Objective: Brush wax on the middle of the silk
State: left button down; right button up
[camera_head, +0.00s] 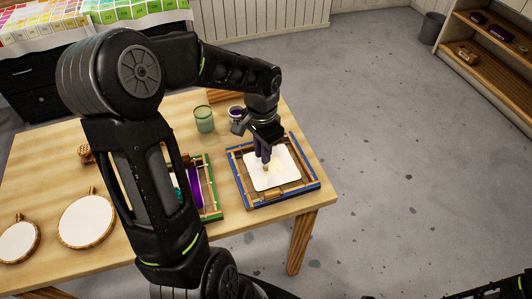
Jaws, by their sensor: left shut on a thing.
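The white silk (284,175) lies stretched in a wooden frame with blue edges (318,187) at the right end of the table. My left gripper (264,146) points down over the frame and is shut on a brush (266,166), of which only a small lower part shows. The brush tip is at or just above the silk, left of its middle; I cannot tell whether it touches. A faint yellowish patch shows on the silk near the tip. My right gripper is not in view.
A green glass (204,119) and a small jar with dark content (236,112) stand behind the frame. A green-edged frame (210,187) with purple cloth lies left, partly behind my arm. Round hoops (86,222) lie at the left. Floor right of the table (312,205) is clear.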

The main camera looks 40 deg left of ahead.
pick_arm(q)
jog(key=shift+w+a, duration=0.35)
jog(key=shift+a, duration=0.2)
jog(key=shift+w+a, duration=0.35)
jog(key=shift+a, duration=0.2)
jog(key=shift+w+a+r+p, duration=0.1)
jog(key=shift+w+a+p, duration=0.1)
jog(key=shift+p, duration=0.15)
jog(key=shift+s+r+p, duration=0.1)
jog(key=shift+r+p, duration=1.95)
jog(key=shift+r, duration=0.75)
